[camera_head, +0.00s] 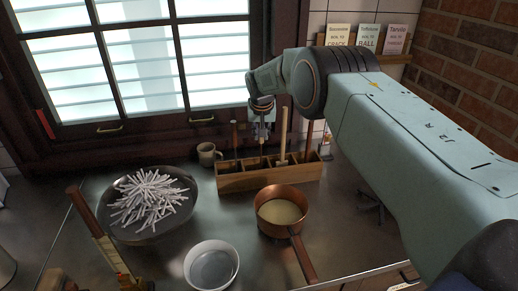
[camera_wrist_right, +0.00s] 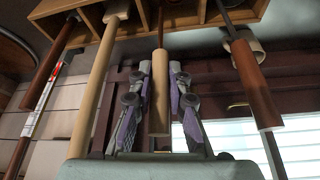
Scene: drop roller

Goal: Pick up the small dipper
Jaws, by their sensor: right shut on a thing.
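The small dipper's light wooden handle (camera_wrist_right: 160,100) stands between the two fingers of my right gripper (camera_wrist_right: 160,72) in the right wrist view. In the head view my right gripper (camera_head: 262,130) points down over the wooden box (camera_head: 285,175) by the window and is shut on this handle. The handle's thin shaft runs down into a compartment of the box, which also shows in the wrist view (camera_wrist_right: 205,20). The dipper's lower end is hidden inside the box. My left gripper is not in view.
Other handled tools stand in the box close by: a long pale one (camera_head: 284,130) and a dark one (camera_head: 235,137). A mug (camera_head: 207,153) stands left of the box. A copper pan (camera_head: 272,195), a white bowl (camera_head: 211,265) and a wide pan of white sticks (camera_head: 118,226) are in front.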

